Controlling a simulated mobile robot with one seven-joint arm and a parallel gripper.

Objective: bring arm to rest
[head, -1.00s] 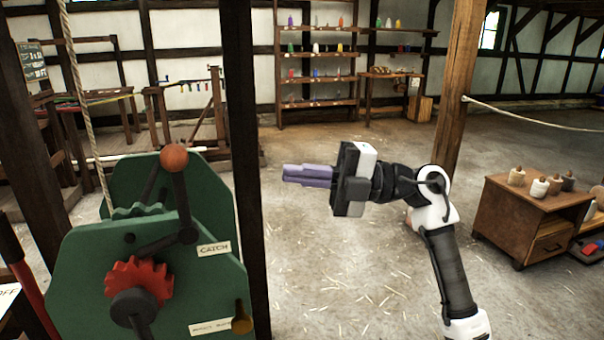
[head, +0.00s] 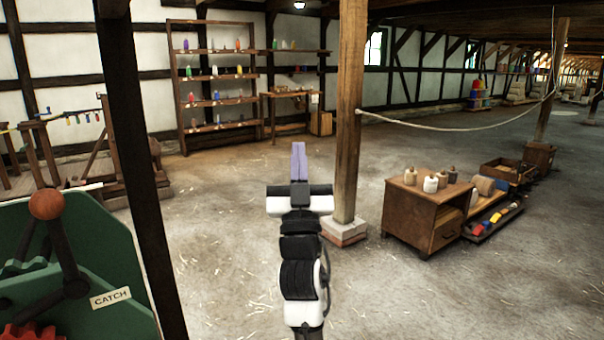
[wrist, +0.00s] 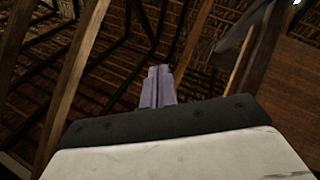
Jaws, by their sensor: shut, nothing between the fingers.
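My gripper (head: 299,160) is in the middle of the head view, at the end of my raised arm. Its two purple fingers are together and point up in the picture, with nothing between them. In the wrist view the shut fingers (wrist: 157,87) point up toward the roof timbers and thatch. My gripper touches nothing that I can see.
A green winch with a "CATCH" label (head: 110,298) and a dark post (head: 140,170) stand at the left. A wooden post (head: 350,120) on a brick foot stands just right of my gripper. A cabinet with bottles (head: 408,216) is further right. Open floor lies between.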

